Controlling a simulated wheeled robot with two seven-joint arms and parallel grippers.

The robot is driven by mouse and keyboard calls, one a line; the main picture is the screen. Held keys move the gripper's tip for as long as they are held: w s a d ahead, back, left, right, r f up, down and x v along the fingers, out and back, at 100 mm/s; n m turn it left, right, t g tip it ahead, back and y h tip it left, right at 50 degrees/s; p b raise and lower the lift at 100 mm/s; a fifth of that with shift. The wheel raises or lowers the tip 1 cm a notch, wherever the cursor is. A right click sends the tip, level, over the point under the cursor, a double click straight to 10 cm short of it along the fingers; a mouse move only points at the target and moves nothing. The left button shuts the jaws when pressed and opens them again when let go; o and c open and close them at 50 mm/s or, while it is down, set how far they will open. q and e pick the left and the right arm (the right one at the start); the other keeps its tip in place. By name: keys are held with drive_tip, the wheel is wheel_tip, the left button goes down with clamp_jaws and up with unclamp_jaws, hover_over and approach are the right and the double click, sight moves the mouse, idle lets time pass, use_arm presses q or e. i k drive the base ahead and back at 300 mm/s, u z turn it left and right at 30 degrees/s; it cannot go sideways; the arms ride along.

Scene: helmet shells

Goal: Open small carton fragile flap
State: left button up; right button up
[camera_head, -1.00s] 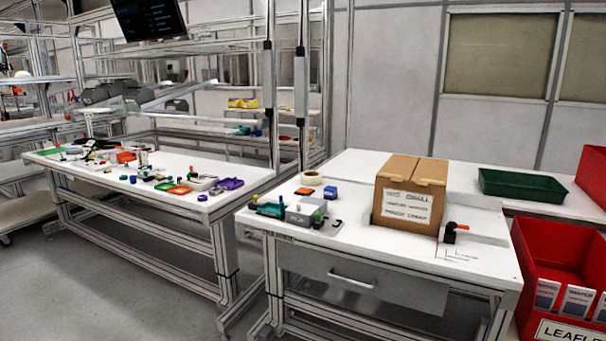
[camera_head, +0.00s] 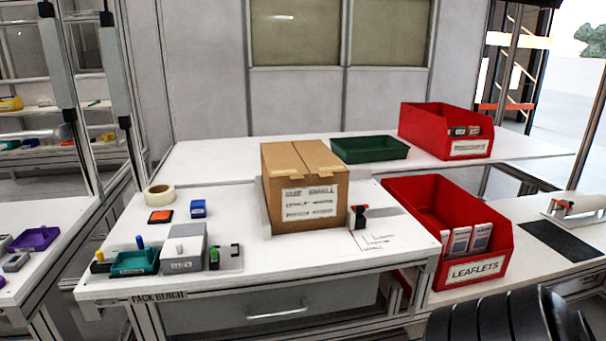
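The small carton (camera_head: 308,212) is a brown cardboard box with a printed white label on its front. It stands upright on the white pack bench (camera_head: 240,268), near the middle of the view. Its top flaps (camera_head: 302,157) lie flat and look closed, with a seam between them and pale tape at the edges. I cannot tell which flap is the fragile one. Neither gripper is in view. A dark ribbed part, probably of my own arm, shows at the bottom right, well apart from the carton.
A red leaflets bin (camera_head: 495,272) stands right of the carton, another red bin (camera_head: 414,124) behind it. A green tray (camera_head: 368,150) lies behind the carton. A tape roll (camera_head: 159,195), a grey box (camera_head: 183,250) and a teal tray (camera_head: 134,263) occupy the bench's left.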

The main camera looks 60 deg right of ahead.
sight(282, 159)
drive_tip(key=z, duration=0.8)
drive_tip(key=i, duration=0.85)
drive_tip(key=z, duration=0.9)
